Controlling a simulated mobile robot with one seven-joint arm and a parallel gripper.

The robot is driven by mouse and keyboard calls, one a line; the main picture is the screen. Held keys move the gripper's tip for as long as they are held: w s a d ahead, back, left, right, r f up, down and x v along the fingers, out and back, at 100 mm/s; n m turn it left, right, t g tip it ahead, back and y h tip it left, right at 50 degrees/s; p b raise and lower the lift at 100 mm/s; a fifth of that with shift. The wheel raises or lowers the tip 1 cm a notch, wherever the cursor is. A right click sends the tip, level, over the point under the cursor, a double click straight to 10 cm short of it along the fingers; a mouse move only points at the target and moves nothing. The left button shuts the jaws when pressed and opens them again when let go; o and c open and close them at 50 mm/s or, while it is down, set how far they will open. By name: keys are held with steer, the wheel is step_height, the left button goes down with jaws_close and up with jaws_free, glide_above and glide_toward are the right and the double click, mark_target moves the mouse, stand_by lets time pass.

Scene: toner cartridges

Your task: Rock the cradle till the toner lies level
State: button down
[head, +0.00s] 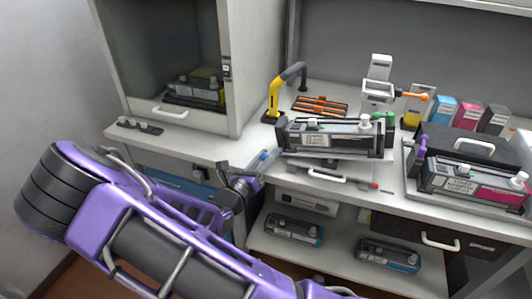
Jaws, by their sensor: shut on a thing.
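A grey and black toner cartridge (345,139) with a white label and white knob lies in the cradle on the bench, at the centre right. It looks close to level, but the toner inside cannot be seen. The cradle's base (335,167) shows below it, with a white front handle. My gripper (256,172), at the end of my purple arm, is at the bench's front edge, left of the cartridge. It is shut on a slim grey handle with a blue part (263,156), seemingly part of the cradle. The fingertips are small and partly hidden.
A second cartridge with a magenta panel (475,186) lies in a tray at right. An open cabinet (175,60) holds another cartridge at left. A yellow-black hose arm (277,98) stands behind. Colored boxes (468,114) line the back. Cartridges (293,229) lie on the lower shelf.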

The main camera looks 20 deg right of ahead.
steer(key=shift+f, duration=0.15)
steer(key=c, duration=0.6)
jaws_free()
steer(key=p+v, duration=0.1)
steer(key=v, duration=1.6)
steer(key=shift+s, duration=0.2)
steer(key=shift+a, duration=0.15)
